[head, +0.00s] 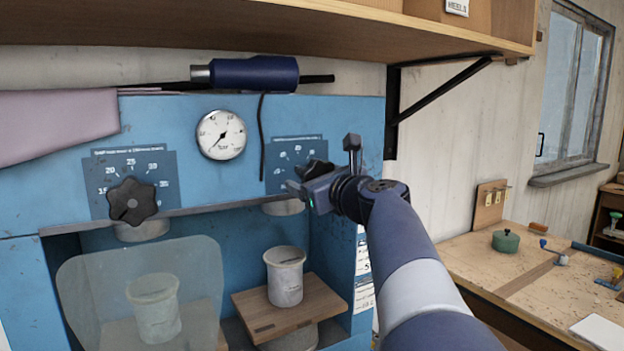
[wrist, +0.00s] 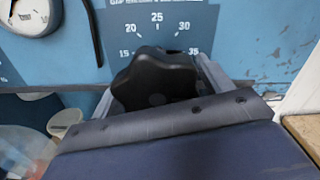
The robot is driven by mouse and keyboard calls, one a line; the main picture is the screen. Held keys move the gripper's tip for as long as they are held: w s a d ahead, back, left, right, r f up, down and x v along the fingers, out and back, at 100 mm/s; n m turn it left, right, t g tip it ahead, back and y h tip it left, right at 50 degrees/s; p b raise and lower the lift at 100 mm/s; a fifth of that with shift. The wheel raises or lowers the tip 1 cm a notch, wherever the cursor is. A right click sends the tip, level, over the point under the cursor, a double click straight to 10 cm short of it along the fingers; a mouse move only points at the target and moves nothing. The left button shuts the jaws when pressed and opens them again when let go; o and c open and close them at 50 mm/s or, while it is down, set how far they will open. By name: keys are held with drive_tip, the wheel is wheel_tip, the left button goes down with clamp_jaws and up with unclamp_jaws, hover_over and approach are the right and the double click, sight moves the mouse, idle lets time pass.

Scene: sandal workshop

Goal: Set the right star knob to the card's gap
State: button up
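The right star knob (head: 316,169) is black and sits on the blue machine panel, partly behind my gripper (head: 323,166). In the wrist view the knob (wrist: 155,78) fills the space between my two fingers, one at each side. The fingers look spread around it; I see no clear grip. Above it is a dial scale (wrist: 157,32) reading 15, 20, 25, 30 and 35. The knob's pointer mark is not visible. White printed cards (head: 364,265) hang on the machine's right side, partly behind my arm; a "5" shows, but the rest is unreadable.
A second star knob (head: 132,201) with its own scale is at the left. A round gauge (head: 221,135) sits between the scales. Below are a clear shield (head: 90,290) and a pale cup (head: 286,262) on a wooden block (head: 262,317). A shelf (head: 440,35) overhangs.

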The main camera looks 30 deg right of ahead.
drive_tip(key=c, duration=0.7)
drive_tip(key=shift+c, duration=0.2)
drive_tip(key=shift+n+b, duration=0.3)
